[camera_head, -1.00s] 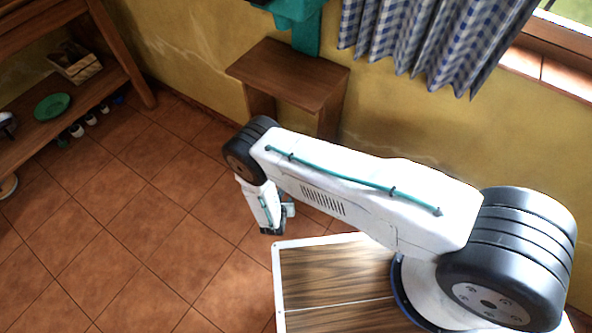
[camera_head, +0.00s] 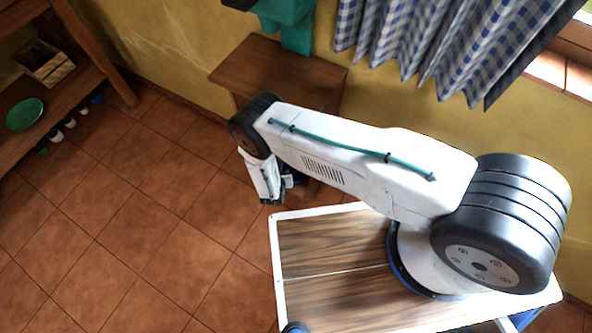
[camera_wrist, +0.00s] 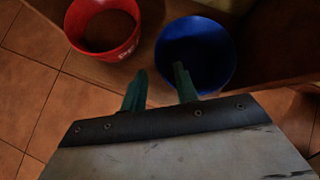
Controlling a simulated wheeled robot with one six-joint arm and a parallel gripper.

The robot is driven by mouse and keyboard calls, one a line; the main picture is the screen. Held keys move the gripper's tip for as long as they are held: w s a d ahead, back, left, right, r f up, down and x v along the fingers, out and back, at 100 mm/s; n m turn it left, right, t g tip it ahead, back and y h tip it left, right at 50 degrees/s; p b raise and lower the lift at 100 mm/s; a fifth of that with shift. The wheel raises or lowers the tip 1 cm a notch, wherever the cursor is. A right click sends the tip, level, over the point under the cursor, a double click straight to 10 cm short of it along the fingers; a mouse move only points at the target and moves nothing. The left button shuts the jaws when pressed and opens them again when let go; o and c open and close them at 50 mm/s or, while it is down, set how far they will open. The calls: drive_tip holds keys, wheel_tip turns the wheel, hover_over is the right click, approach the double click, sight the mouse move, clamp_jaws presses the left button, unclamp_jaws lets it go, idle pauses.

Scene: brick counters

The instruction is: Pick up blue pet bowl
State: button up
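The blue pet bowl (camera_wrist: 222,62) shows in the wrist view as a round, deep blue vessel at the top, right of centre. It looks empty, but its inside is dark. My gripper (camera_wrist: 160,74) is open, with two green fingers apart and nothing between them. The right fingertip overlaps the bowl's near left wall in the picture; I cannot tell whether it touches. The left finger is left of the bowl. In the head view my gripper (camera_head: 273,198) hangs low in front of the small wooden table, and the bowl is mostly or fully hidden there.
A red bowl (camera_wrist: 125,45) with pale lettering stands left of the blue one on a wooden surface. The small wooden table (camera_head: 275,68) stands against the yellow wall. A wooden shelf unit with a green plate (camera_head: 25,114) is at left. Tiled floor (camera_head: 130,220) is clear.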

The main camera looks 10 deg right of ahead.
sight(284, 171)
drive_tip(key=x, duration=0.4)
drive_tip(key=shift+w+f, duration=0.1)
drive_tip(key=shift+f, duration=0.25)
drive_tip(key=shift+d, duration=0.1)
clamp_jaws()
